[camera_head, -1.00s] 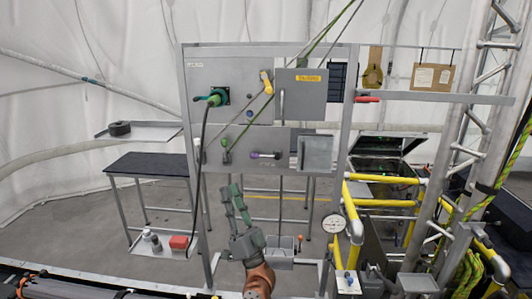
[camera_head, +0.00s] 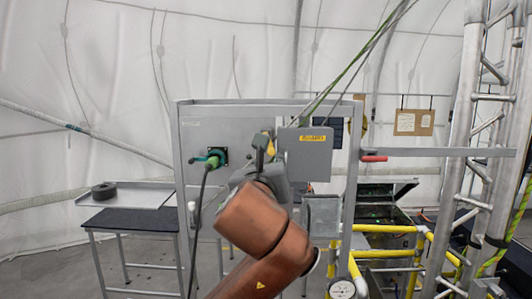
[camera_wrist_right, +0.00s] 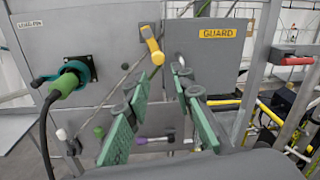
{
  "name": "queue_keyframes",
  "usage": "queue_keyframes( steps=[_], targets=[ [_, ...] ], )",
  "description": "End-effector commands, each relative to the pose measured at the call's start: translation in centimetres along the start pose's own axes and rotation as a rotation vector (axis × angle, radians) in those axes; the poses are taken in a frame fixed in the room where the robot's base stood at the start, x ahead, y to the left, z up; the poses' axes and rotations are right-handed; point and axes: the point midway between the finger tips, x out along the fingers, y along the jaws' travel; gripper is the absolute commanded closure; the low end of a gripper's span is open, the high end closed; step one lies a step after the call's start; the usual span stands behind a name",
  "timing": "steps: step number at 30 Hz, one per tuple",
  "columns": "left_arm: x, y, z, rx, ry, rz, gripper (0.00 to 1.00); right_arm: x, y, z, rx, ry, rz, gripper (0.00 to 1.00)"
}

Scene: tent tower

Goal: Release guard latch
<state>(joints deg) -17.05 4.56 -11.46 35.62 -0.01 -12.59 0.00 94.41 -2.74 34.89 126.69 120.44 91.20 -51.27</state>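The grey guard box (camera_head: 308,168) with its yellow label is on the upright panel; in the right wrist view the label (camera_wrist_right: 215,33) reads GUARD. A yellow handle (camera_wrist_right: 152,46), likely the guard latch, is just left of the box; it also shows in the head view (camera_head: 262,143). My right gripper (camera_wrist_right: 160,84) has its green fingers spread apart with nothing between them. It points at the panel, below the yellow handle and apart from it. In the head view its fingers are mostly hidden by my wrist. My left gripper is not in view.
A green connector with a black cable (camera_wrist_right: 63,84) is on the panel's left. Purple (camera_wrist_right: 143,140) and green knobs sit lower. A red-handled lever (camera_head: 374,158) is on the rail at right. A dark-topped table (camera_head: 127,218) stands left. Yellow railings and a truss stand right.

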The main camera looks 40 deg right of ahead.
Motion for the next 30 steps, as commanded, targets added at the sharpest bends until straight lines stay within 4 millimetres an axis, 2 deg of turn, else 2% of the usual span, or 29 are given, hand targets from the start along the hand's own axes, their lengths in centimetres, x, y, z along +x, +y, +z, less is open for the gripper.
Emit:
queue_keyframes(
  steps=[4,12,18,28,30],
  targets=[
    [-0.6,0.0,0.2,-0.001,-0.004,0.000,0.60,0.7,0.1,0.4,0.005,0.000,0.026,0.78],
    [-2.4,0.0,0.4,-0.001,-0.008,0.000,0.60,4.9,0.1,0.5,0.005,0.001,0.022,0.78],
    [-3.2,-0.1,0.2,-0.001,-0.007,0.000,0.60,7.0,0.2,0.4,0.005,-0.002,0.023,0.78],
    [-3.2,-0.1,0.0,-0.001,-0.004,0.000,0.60,7.5,0.4,0.3,0.006,-0.003,0.023,0.78],
    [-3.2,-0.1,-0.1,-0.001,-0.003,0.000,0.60,7.4,0.4,0.3,0.006,-0.003,0.024,0.81]
  ],
)
